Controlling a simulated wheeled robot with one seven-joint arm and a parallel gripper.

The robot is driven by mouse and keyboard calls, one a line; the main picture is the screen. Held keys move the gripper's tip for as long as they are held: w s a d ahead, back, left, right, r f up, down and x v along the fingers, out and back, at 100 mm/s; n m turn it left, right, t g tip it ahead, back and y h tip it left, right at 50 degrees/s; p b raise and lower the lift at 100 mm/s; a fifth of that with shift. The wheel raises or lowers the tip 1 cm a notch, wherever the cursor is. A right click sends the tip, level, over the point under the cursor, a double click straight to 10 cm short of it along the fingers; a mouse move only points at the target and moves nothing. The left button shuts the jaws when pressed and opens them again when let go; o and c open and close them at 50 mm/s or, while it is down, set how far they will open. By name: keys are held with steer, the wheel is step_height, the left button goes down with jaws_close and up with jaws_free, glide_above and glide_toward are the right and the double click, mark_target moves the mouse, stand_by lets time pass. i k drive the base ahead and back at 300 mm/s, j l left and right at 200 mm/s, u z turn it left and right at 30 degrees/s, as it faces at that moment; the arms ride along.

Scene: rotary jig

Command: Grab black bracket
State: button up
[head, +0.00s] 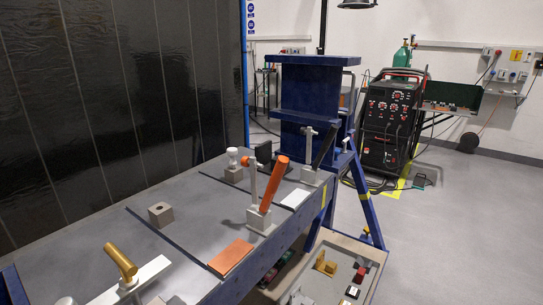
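A small black block-like piece (264,151) stands at the far end of the grey jig table, in front of the blue upright; it may be the black bracket, but its shape is too small to tell. Small black parts (352,292) also lie in the grey tray (375,262) at the lower right, beside yellow and red ones. I cannot tell for certain which is the bracket. My gripper is not in view.
On the jig table (195,200) stand a clamp with an orange handle (274,183), a clamp with a black handle (325,146), a gold-handled clamp (120,262) and a grey block (160,214). An orange plate (231,257) lies near the edge. Open floor is at right.

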mark_target(263, 152)
steer(key=i+l+u, duration=0.2)
steer(key=i+l, duration=0.15)
steer(key=i, duration=0.2)
steer(key=i+l+u, duration=0.25)
steer(key=i+l, duration=0.15)
steer(key=i, duration=0.15)
